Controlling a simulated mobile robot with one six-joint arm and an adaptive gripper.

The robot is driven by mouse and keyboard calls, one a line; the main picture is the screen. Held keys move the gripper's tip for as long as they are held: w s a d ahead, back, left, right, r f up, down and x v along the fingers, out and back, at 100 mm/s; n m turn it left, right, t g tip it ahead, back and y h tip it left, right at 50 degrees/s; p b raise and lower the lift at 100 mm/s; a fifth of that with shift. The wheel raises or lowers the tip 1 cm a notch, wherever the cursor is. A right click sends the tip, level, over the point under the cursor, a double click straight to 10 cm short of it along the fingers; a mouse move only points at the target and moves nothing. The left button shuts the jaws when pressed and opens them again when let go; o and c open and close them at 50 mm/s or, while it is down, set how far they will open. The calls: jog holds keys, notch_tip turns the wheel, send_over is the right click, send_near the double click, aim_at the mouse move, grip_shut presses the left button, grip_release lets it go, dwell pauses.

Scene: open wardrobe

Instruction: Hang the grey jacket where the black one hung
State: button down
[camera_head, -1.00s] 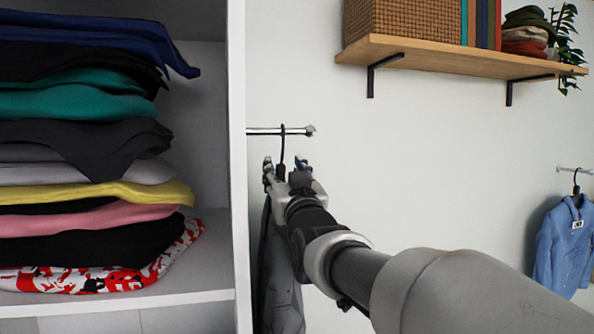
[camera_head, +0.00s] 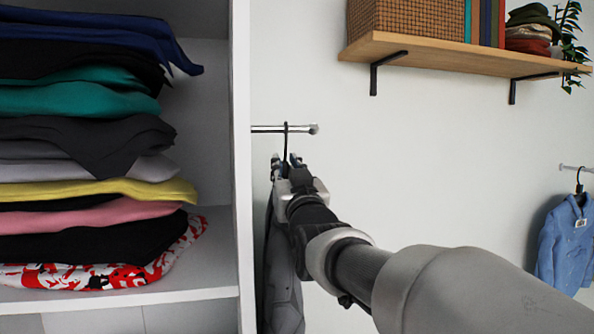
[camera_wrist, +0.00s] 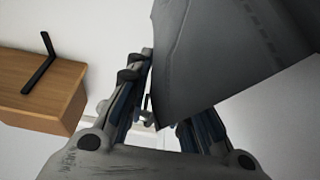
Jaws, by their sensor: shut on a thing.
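The grey jacket (camera_head: 285,285) hangs below and behind my gripper, beside the white wardrobe panel. It is partly hidden by my arm. Its dark hanger hook (camera_head: 286,143) rises to the short metal rail (camera_head: 270,129) and shows at the rail's height; I cannot tell whether it bears on the rail. My gripper (camera_head: 287,161) is just below the rail, shut on the hanger's neck. In the wrist view the grey cloth (camera_wrist: 215,60) fills the upper right, close to the fingers. The black jacket cannot be made out.
Folded clothes (camera_head: 90,150) are stacked in the wardrobe on the left, behind its upright panel (camera_head: 242,200). A wooden shelf (camera_head: 450,58) with a basket is on the wall above. A blue jacket (camera_head: 568,245) hangs far right. Bare wall lies between.

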jog(key=shift+w+f, duration=0.15)
jog(key=shift+f, duration=0.2)
jog(key=shift+d+r+p, duration=0.2)
jog(key=shift+r+p, duration=0.1)
jog(key=shift+r, duration=0.9)
jog(key=shift+r+p, duration=0.3)
jog(key=shift+r, duration=0.65)
jog(key=shift+r, duration=0.1)
